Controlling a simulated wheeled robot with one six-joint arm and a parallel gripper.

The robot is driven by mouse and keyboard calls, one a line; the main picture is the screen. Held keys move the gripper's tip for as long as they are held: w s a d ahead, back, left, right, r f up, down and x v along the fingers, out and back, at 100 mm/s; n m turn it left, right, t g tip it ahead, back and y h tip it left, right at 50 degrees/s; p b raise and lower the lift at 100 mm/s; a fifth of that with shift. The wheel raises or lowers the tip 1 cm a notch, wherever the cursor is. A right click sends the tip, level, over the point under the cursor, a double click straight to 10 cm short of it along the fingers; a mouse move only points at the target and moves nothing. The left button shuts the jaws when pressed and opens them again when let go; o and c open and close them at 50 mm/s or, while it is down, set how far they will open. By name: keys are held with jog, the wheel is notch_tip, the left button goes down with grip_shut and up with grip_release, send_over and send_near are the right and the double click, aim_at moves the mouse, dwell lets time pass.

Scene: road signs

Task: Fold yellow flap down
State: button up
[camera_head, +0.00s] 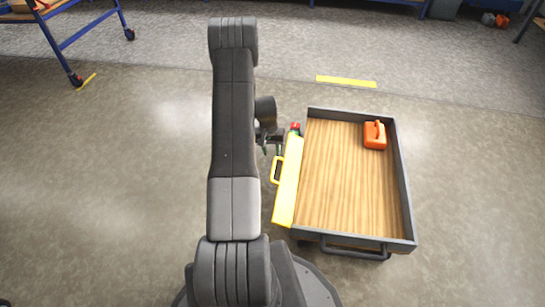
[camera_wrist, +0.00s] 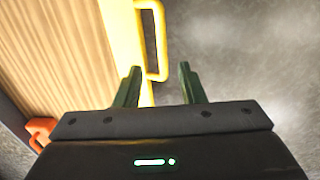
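The yellow flap (camera_head: 287,190) runs along the left side of a cart as a narrow strip, with a yellow handle (camera_head: 275,170) on its outer side. Its exact tilt is hard to tell. In the wrist view the flap (camera_wrist: 122,35) and handle (camera_wrist: 163,40) lie just ahead of my gripper. My gripper (camera_wrist: 159,68) is open, one finger by the flap and the other over the floor side of the handle. Whether the fingers touch the handle cannot be told. In the head view my gripper (camera_head: 272,148) is near the flap's far end, partly hidden by my arm.
The cart has a wooden bed (camera_head: 345,185), dark rims and a front push bar (camera_head: 355,250). An orange canister (camera_head: 374,135) stands on the bed's far right. A small red thing (camera_head: 295,127) is by the far left corner. A blue-framed table (camera_head: 75,35) stands far left.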

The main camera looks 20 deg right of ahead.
notch_tip(320, 180, up, 6)
jog(key=p, duration=0.1)
send_over(274, 168)
jog(key=a, duration=0.1)
jog(key=shift+w+a, duration=0.2)
jog(key=shift+w, duration=0.15)
jog(key=shift+f, duration=0.1)
jog(key=f+b, duration=0.1)
jog(key=f, duration=0.3)
jog(key=f+b, duration=0.1)
jog(key=f, duration=0.4)
jog(key=d+f+b, duration=0.1)
jog(key=f+b, duration=0.1)
jog(key=f, duration=0.2)
jog(key=shift+s+f, duration=0.3)
jog(key=shift+f, duration=0.05)
jog(key=shift+s+d+r+p, duration=0.25)
jog(key=shift+d+r+p, duration=0.15)
jog(key=shift+d+r, duration=0.1)
jog(key=shift+s+d+r+p, duration=0.2)
jog(key=shift+d+r+p, duration=0.15)
jog(key=shift+d, duration=0.15)
